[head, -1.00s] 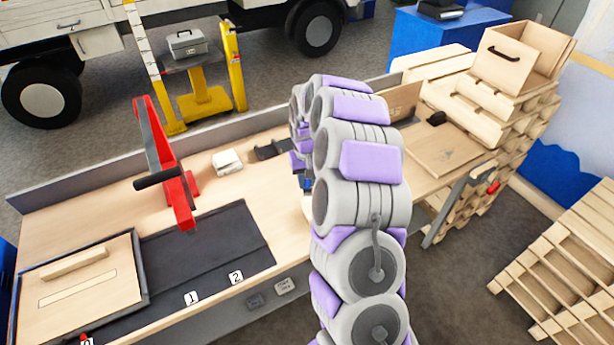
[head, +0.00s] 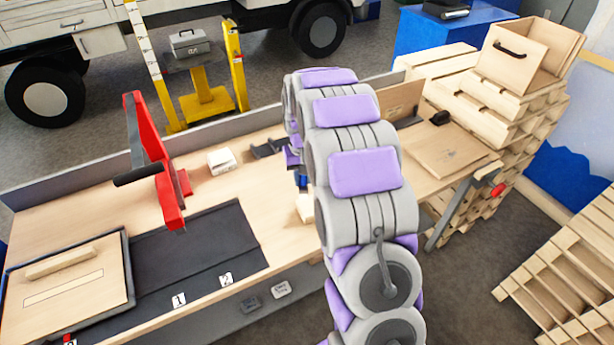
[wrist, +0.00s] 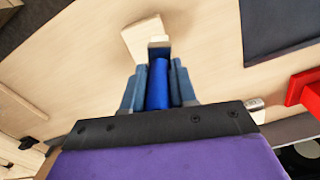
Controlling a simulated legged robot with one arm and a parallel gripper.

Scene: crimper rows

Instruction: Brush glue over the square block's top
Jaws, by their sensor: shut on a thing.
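My gripper (wrist: 158,72) is shut on the blue handle of a glue brush (wrist: 157,88) in the wrist view. The brush's pale tip points away from me, over the near edge of a pale wooden square block (wrist: 140,33). I cannot tell whether the tip touches the block's top. In the head view the block (head: 305,207) sits on the workbench (head: 215,185), partly hidden by my arm. A bit of the blue brush (head: 302,180) shows just above it. The gripper itself is mostly hidden there behind my arm.
A red lever press (head: 160,170) stands at the bench's left, beside a dark mat (head: 195,245) and a framed wooden board (head: 75,275). A white box (head: 221,160) and a black holder (head: 268,148) lie toward the back. Stacked pallets (head: 530,95) stand at right.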

